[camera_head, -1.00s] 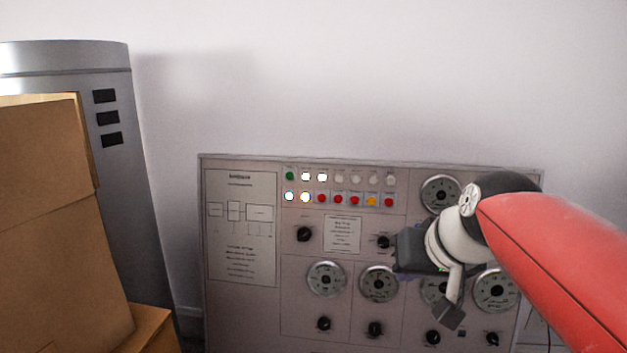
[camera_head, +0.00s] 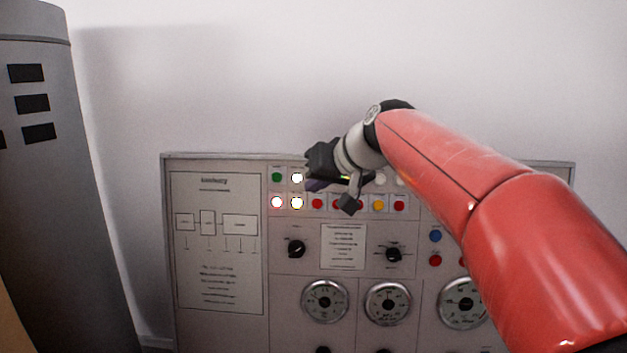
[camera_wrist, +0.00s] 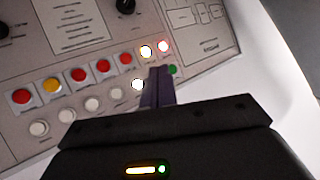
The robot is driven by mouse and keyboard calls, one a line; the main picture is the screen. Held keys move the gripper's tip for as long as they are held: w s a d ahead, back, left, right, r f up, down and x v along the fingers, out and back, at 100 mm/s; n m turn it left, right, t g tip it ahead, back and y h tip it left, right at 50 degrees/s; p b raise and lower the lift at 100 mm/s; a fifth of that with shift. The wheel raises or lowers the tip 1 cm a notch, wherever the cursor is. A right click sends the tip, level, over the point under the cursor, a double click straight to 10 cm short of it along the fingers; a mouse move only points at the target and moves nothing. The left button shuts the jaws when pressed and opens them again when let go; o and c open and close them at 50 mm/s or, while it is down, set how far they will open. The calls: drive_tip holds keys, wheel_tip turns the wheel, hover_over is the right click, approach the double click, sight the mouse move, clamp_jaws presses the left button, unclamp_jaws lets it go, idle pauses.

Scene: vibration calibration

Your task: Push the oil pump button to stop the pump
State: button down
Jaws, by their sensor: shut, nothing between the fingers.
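The control panel (camera_head: 190,330) bears two rows of round buttons and lamps. In the head view a green button (camera_head: 277,177) and a lit white button (camera_head: 297,177) are at the left of the top row. Two lit buttons (camera_head: 277,202) and several red ones (camera_head: 317,203) are in the row below. Which one is the oil pump button cannot be read. My gripper (camera_head: 315,186) is shut and empty in front of the top row. In the wrist view its fingertips (camera_wrist: 161,70) appear between the green button (camera_wrist: 172,70) and a lit white one (camera_wrist: 138,85); contact cannot be told.
Round gauges (camera_head: 325,301) and black knobs (camera_head: 296,249) sit lower on the panel. A grey metal cabinet (camera_head: 60,200) stands at the left. The white wall above the panel is bare. My red arm covers the panel's right part.

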drive_tip(key=w+f+p, duration=0.1)
drive_tip(key=w+p, duration=0.2)
drive_tip(key=w, duration=0.5)
drive_tip(key=shift+w+d+f, duration=0.2)
drive_tip(key=shift+w+f, duration=0.1)
drive_tip(key=shift+f, duration=0.05)
drive_tip(key=shift+w, duration=0.15)
idle(1.9)
drive_tip(key=shift+w+f+p, duration=0.1)
drive_tip(key=shift+w+p, duration=0.15)
drive_tip(key=shift+p, duration=0.1)
drive_tip(key=shift+w+f, duration=0.1)
drive_tip(key=shift+w, duration=0.25)
idle(0.5)
drive_tip(key=shift+s, duration=0.8)
